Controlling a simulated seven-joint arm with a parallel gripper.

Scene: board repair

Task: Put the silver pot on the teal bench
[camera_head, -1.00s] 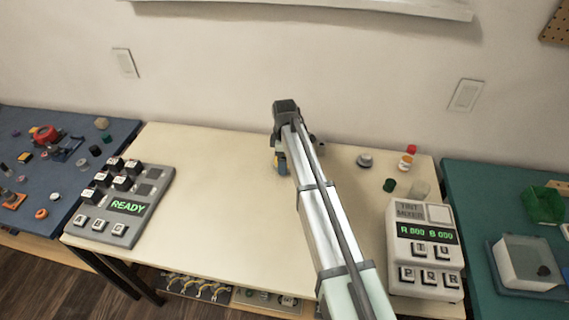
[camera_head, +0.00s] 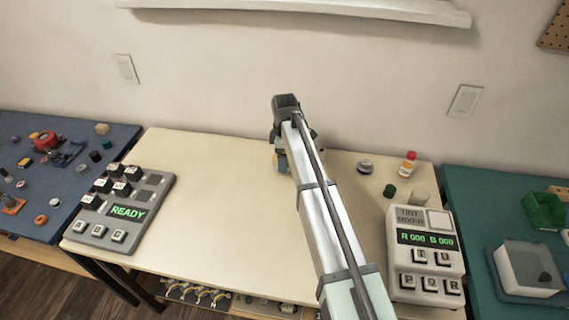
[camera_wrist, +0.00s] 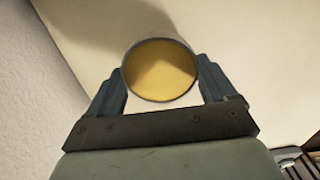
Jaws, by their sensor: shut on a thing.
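My gripper (camera_wrist: 160,82) is shut on a round thing (camera_wrist: 160,70) with a flat yellow face and a thin grey rim. In the wrist view a blue-grey finger presses on each side of it. In the head view my gripper (camera_head: 281,160) is over the far middle of the cream table; my arm mostly hides the held thing there, so I cannot tell whether it touches the table. A small silver-grey pot with a dark top (camera_head: 365,166) stands on the cream table, right of my gripper and apart from it. The teal bench (camera_head: 478,215) is at the right.
A red-capped bottle (camera_head: 408,165), a green pot (camera_head: 389,190) and a pale cylinder (camera_head: 420,197) stand near the cream table's (camera_head: 220,210) right edge. The tint mixer (camera_head: 425,255) is in front of them. The teal bench holds a green bin (camera_head: 544,212) and a white tub (camera_head: 528,270).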

